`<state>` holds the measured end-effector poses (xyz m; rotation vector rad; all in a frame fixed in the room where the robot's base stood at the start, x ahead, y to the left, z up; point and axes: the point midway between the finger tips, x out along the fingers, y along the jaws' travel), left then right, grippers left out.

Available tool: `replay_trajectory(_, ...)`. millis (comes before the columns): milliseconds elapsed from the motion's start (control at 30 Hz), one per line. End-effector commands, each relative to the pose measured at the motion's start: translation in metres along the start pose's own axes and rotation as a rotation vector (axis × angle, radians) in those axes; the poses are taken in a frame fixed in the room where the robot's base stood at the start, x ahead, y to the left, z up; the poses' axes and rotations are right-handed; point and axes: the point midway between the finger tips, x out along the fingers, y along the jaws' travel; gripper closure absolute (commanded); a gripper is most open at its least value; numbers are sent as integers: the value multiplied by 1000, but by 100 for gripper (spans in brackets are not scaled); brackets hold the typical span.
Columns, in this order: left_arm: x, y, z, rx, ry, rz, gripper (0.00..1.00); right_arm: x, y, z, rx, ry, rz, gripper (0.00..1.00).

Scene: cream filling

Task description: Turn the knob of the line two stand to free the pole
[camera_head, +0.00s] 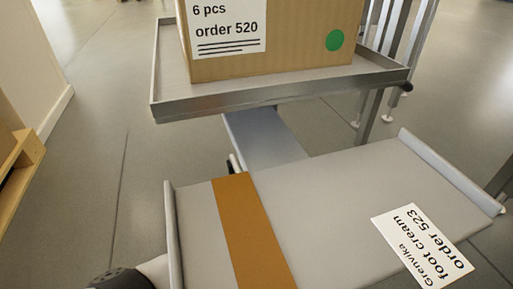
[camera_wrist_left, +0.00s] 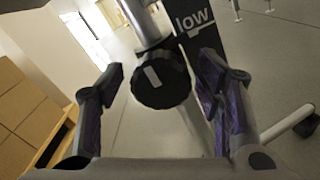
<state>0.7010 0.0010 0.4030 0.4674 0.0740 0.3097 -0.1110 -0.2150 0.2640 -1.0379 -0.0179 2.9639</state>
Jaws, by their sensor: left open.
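The black ribbed knob (camera_wrist_left: 160,80) with a pale mark on its face is in the upper middle of the left wrist view. It sits at a silver pole (camera_wrist_left: 143,22), beside a dark upright strip (camera_wrist_left: 200,28) marked "low". My left gripper (camera_wrist_left: 161,90) is open, with one finger to each side of the knob. Gaps show between the fingers and the knob, so it is not gripped. In the head view I cannot make out the knob or my left gripper. My right gripper is in neither view.
A grey conveyor surface (camera_head: 330,190) with an orange band and a foot cream label fills the head view's lower part. Behind it, a metal tray (camera_head: 280,95) bears a cardboard box (camera_head: 290,62). Stacked boxes (camera_wrist_left: 22,98) stand left in the wrist view.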

Motion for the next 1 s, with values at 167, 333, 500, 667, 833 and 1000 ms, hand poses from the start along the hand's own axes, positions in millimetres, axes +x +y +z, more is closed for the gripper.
replay_trajectory(167,0,0,0,0,0,-1,50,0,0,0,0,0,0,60)
replay_trajectory(333,-1,0,0,1,0,0,88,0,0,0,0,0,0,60)
replay_trajectory(500,0,0,0,-2,0,0,89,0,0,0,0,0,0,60)
replay_trajectory(667,-1,0,0,-30,0,-1,89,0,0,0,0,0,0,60)
replay_trajectory(833,0,0,0,-116,-1,0,89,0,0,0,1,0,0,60)
replay_trajectory(1000,-1,-1,0,-256,-1,0,89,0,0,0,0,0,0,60)
